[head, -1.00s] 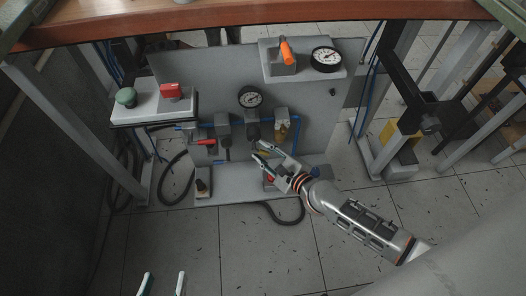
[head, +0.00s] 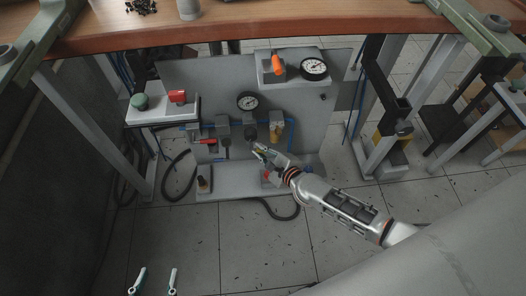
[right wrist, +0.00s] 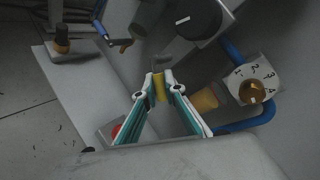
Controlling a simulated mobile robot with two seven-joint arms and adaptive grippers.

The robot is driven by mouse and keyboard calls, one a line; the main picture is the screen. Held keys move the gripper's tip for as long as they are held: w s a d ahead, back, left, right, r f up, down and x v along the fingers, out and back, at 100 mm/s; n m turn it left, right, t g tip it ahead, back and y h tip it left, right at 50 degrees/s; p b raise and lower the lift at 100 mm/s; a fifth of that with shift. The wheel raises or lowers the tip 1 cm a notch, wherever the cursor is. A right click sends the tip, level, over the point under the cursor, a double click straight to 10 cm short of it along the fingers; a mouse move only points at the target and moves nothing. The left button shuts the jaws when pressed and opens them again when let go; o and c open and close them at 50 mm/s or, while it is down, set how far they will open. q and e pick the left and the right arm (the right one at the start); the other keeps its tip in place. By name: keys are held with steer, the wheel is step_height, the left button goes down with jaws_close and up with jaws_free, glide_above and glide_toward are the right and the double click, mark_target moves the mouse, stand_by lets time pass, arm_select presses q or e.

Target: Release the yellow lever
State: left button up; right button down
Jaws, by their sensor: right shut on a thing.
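The yellow lever (right wrist: 159,87) shows in the right wrist view as a small yellow piece between the fingertips of my right gripper. My right gripper (right wrist: 161,82) is shut on it, one finger on each side. In the head view my right gripper (head: 259,151) reaches in from the right to the lower middle of the grey panel (head: 308,133), below the black knob. There its fingers mostly hide the lever. My left gripper (head: 157,272) shows only its two fingertips at the bottom left, apart and empty, away from the panel.
Around the right gripper are a black knob (right wrist: 193,18), a numbered dial (right wrist: 252,90), blue tubing (right wrist: 240,125) and a red part (right wrist: 117,131). A wooden tabletop (head: 250,27) overhangs the panel.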

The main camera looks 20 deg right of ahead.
stand_by(0.3)
steer(key=c, duration=2.1)
jaws_free()
steer(key=shift+s+d, duration=0.1)
steer(key=v, duration=1.1)
steer(key=shift+s+r, duration=0.2)
steer(key=shift+s, duration=0.15)
